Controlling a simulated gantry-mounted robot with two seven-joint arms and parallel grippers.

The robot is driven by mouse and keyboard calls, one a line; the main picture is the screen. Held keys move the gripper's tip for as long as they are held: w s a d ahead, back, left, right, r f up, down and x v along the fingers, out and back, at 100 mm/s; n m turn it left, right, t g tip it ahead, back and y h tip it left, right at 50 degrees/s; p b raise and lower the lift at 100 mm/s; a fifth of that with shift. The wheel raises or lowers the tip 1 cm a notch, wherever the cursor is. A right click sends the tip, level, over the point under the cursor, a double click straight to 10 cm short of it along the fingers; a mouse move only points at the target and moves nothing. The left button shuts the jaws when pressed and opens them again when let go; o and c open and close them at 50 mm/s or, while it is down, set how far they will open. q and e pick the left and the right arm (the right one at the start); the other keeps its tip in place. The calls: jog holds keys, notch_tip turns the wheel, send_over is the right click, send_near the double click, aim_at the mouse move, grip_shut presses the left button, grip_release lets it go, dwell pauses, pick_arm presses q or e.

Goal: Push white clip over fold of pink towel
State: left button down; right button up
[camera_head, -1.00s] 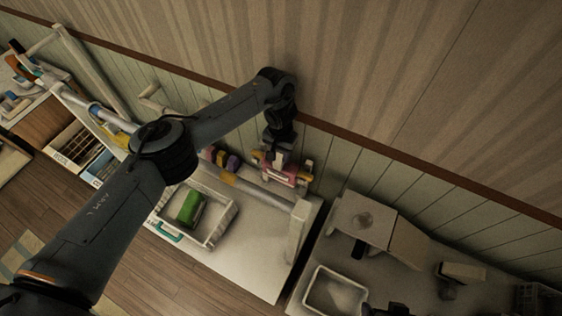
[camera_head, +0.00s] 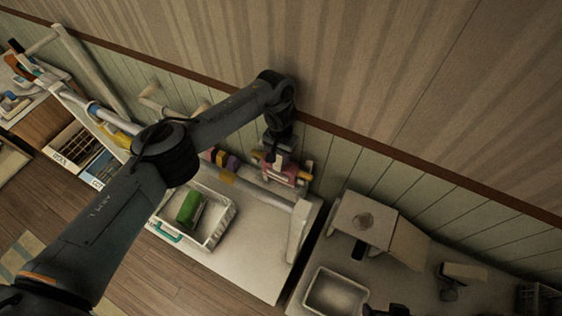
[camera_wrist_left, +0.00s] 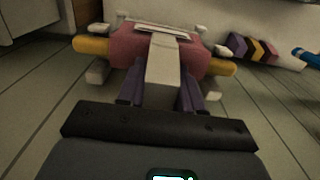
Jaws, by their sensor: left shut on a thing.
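The pink towel (camera_wrist_left: 126,47) lies rolled or folded around a yellow-ended bar in the left wrist view. It also shows in the head view (camera_head: 292,172) below my left gripper, by the wall. The white clip (camera_wrist_left: 163,68) is a pale block between the purple fingers of my left gripper (camera_wrist_left: 161,97). Its far end reaches the towel's near side. I cannot tell how far it sits over the fold, as its far underside is hidden. In the head view my left gripper (camera_head: 273,158) is small and dark and covers most of the clip.
A long pale rail (camera_head: 258,190) runs in front of the towel to a white post (camera_head: 299,229). A white tray (camera_head: 213,238) holding a green item (camera_head: 191,208) stands to the left. Purple and yellow blocks (camera_wrist_left: 252,48) lie right of the towel in the wrist view.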

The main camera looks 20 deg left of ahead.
pick_arm(q)
jog(key=shift+f, duration=0.35)
jog(key=shift+f+b, duration=0.35)
dwell(0.5)
jog(key=c, duration=0.7)
grip_release()
jog(key=shift+o, duration=0.2)
jog(key=shift+r, duration=0.2)
notch_tip(320, 180, up, 9)
jog(key=p, duration=0.3)
jog(key=shift+f, duration=0.2)
jog(key=shift+r+p, duration=0.3)
jog(key=shift+r, duration=0.65)
